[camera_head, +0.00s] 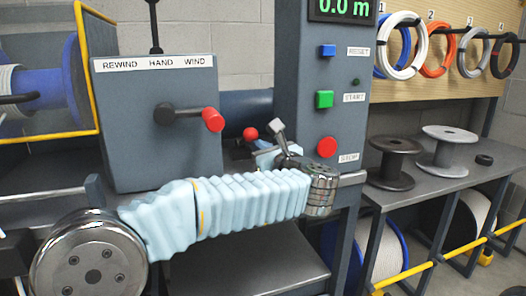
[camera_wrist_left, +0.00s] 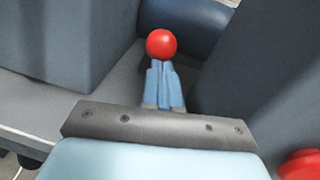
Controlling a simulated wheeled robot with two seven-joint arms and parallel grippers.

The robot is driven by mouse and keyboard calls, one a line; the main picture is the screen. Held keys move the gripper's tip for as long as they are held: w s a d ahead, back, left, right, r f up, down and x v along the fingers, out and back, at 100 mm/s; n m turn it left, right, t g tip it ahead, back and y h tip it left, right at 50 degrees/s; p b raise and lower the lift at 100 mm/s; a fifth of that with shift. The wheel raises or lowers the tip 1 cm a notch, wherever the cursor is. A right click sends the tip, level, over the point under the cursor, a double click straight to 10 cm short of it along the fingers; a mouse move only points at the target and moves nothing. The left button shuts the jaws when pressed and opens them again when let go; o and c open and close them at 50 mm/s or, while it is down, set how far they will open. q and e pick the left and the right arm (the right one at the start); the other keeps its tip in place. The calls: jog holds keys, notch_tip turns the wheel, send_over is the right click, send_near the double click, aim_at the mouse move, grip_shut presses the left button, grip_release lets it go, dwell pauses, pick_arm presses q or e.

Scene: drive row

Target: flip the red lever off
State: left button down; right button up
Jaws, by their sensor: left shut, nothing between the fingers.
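A lever with a red ball knob (camera_head: 250,133) stands in the gap between the grey control box and the grey post. The same red ball (camera_wrist_left: 161,43) shows in the left wrist view, straight ahead of my fingertips. My left gripper (camera_head: 264,153) is shut and empty, with its light blue fingers (camera_wrist_left: 161,72) pointing at the ball. The tips are very close below it; I cannot tell if they touch. The lever's lower part is hidden behind the gripper. Another red-ended handle (camera_head: 212,119) sticks out from the front of the control box. My right gripper is not in view.
The control box (camera_head: 140,115), labelled REWIND HAND WIND, stands left of the gripper. The post (camera_head: 297,80) with blue, green and red buttons (camera_head: 327,147) stands right. Spools (camera_head: 396,160) rest on a bench farther right. The gap around the lever is narrow.

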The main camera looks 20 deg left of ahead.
aim_at(256, 131)
pick_arm(q)
jog(key=shift+r+p, duration=0.5)
jog(key=shift+p, duration=0.05)
jog(key=shift+w+a+r+g+h+p, duration=0.35)
jog(key=shift+w+r+p, duration=0.15)
jog(key=shift+r+p, duration=0.45)
jog(key=shift+w+a+r+g+h+p, duration=0.25)
jog(key=shift+w+a+r+g+p, duration=0.25)
jog(key=shift+r+p, duration=0.45)
jog(key=shift+w+a+r+g+h+p, duration=0.3)
jog(key=shift+w+r+p, duration=0.25)
jog(key=shift+r+p, duration=0.4)
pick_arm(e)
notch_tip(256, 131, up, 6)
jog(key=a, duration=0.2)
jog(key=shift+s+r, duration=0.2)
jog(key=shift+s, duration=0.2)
pick_arm(q)
jog(key=shift+r, duration=0.15)
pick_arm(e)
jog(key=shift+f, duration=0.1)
